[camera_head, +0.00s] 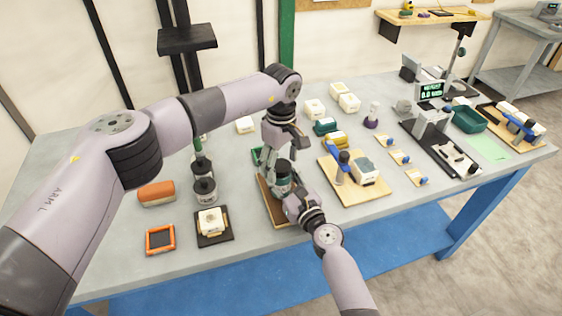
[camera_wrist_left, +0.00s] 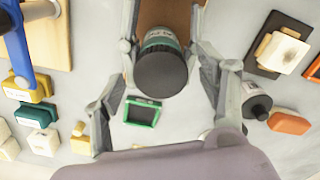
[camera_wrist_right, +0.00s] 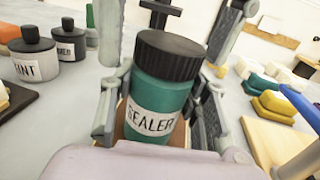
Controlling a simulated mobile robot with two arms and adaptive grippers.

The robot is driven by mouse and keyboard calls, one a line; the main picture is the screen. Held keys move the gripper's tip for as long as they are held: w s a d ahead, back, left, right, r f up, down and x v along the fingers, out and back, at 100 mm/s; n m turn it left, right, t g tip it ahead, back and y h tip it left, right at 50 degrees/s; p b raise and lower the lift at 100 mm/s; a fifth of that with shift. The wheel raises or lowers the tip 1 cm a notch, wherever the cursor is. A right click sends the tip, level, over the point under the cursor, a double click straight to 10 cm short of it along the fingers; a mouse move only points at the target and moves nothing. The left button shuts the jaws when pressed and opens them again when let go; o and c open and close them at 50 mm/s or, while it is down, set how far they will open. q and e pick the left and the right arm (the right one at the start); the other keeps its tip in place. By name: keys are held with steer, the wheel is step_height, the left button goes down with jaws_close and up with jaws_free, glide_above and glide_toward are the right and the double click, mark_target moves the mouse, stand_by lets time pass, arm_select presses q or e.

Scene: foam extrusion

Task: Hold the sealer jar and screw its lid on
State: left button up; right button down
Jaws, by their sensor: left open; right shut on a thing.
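The sealer jar (camera_wrist_right: 158,108) is green with a white label reading SEALER and stands upright. Its black ribbed lid (camera_wrist_right: 168,55) sits on top of it; how tightly it is screwed cannot be told. The lid also shows from above in the left wrist view (camera_wrist_left: 161,73). My right gripper (camera_head: 287,192) is shut around the jar's body, above a brown board (camera_head: 268,203). My left gripper (camera_head: 284,143) is open above the lid, pointing down. In the left wrist view its fingers (camera_wrist_left: 162,84) are spread on both sides of the lid, apart from it.
Two dark-lidded jars (camera_wrist_right: 33,56) stand to the left, near an orange block (camera_head: 156,193) and an orange frame (camera_head: 160,239). A small green frame (camera_wrist_left: 142,111) lies behind the sealer jar. A wooden board (camera_head: 372,190) with a blue-handled tool stands to the right.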

arm_select(q)
steer(key=shift+r, duration=0.15)
step_height(320, 180, up, 12)
stand_by(0.4)
arm_select(e)
steer(key=c, duration=0.8)
jaws_free()
steer(key=v, duration=1.2)
arm_select(q)
steer(key=shift+f, duration=0.2)
arm_select(e)
steer(key=shift+f, duration=0.1)
